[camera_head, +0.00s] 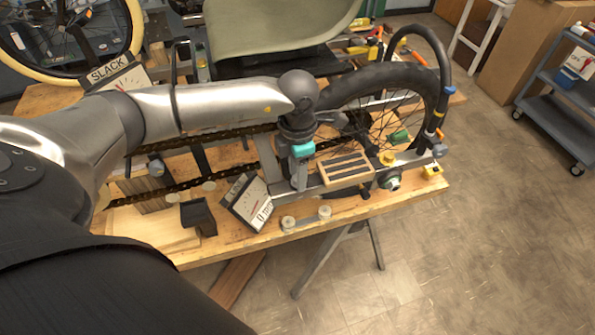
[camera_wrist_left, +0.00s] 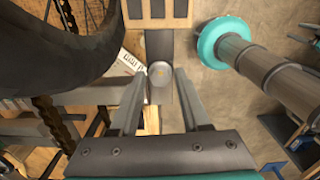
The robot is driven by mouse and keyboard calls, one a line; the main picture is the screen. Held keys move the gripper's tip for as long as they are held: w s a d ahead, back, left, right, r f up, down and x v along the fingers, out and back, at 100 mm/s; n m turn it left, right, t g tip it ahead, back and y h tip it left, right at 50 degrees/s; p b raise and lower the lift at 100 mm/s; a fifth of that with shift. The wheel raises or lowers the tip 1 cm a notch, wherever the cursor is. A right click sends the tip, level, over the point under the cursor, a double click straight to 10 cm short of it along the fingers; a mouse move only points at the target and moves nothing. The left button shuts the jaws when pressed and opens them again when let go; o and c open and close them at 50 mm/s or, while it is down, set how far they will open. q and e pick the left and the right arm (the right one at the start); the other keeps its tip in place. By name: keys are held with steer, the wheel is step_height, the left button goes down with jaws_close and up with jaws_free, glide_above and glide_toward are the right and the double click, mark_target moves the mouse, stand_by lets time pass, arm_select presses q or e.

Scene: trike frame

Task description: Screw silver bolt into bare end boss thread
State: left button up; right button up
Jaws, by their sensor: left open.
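My left gripper (camera_head: 300,182) points down over the near bar of the trike frame, left of the slotted wooden block. In the left wrist view its two fingers (camera_wrist_left: 158,78) are open, with a gap between them. A small silver round-topped piece (camera_wrist_left: 160,74) shows in that gap; it may be the silver bolt or a boss, I cannot tell which. In the head view it is hidden by the gripper. The frame bar (camera_wrist_left: 160,45) runs behind it. I cannot make out a bare boss thread. My right gripper is not in view.
The slotted wooden block (camera_head: 346,170) lies close beside the gripper. The black wheel (camera_head: 400,85) and chain (camera_head: 220,132) are behind. A SLACK gauge card (camera_head: 112,72) and another gauge card (camera_head: 248,203) stand nearby.

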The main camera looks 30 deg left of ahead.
arm_select(q)
steer(key=n, duration=0.3)
steer(key=shift+n, duration=0.4)
jaws_close()
steer(key=m, duration=1.2)
jaws_free()
